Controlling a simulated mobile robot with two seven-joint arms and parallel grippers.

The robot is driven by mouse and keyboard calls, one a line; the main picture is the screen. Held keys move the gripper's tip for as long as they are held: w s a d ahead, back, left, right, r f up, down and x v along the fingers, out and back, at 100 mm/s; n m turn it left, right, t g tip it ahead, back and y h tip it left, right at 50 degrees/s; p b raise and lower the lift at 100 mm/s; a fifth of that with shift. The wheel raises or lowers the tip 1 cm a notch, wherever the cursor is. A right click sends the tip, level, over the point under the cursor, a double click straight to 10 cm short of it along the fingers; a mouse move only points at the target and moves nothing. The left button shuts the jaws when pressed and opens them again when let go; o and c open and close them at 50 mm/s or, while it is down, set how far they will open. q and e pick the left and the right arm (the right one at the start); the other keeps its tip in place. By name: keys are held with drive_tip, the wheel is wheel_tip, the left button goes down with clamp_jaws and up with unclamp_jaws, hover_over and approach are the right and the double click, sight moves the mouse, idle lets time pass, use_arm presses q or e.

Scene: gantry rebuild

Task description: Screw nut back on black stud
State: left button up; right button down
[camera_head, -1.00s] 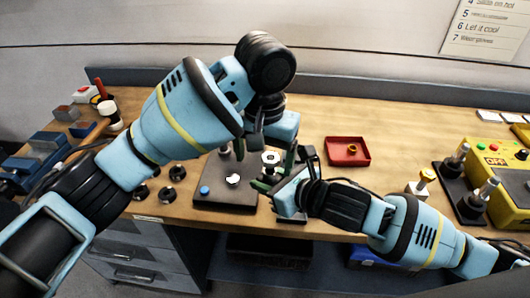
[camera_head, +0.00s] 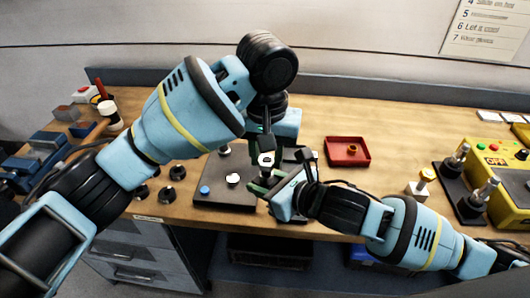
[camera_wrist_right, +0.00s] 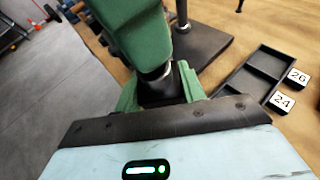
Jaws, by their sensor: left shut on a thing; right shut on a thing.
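In the head view my left gripper (camera_head: 265,146) reaches down from above and is shut on a silvery nut (camera_head: 267,159). My right gripper (camera_head: 270,184) comes in low from the right, just below the nut. In the right wrist view my right gripper's green fingers (camera_wrist_right: 158,92) are shut around a black stud part (camera_wrist_right: 165,84). A silvery piece (camera_wrist_right: 155,73) sits on top of it, with the left gripper's green finger directly above. Whether the nut's thread is engaged is hidden by the fingers.
A dark plate (camera_head: 226,198) with a blue knob (camera_head: 205,190) lies left of the grippers. A red tray (camera_head: 362,160) holding a brass-coloured piece (camera_head: 352,148) is to the right. A yellow box (camera_head: 508,188) stands far right. The table behind the red tray is clear.

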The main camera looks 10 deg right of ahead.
use_arm(q)
drive_tip(key=m, duration=0.6)
drive_tip(key=shift+w+a, duration=0.25)
drive_tip(key=shift+c, duration=0.3)
drive_tip(key=m, duration=1.2)
drive_tip(key=shift+s+g, duration=0.1)
drive_tip(key=shift+g, duration=0.2)
drive_tip(key=m, duration=0.6)
drive_tip(key=shift+s+d+f, duration=0.1)
drive_tip(key=shift+s+d, duration=0.05)
drive_tip(key=o, duration=1.8)
drive_tip(key=shift+o, duration=0.2)
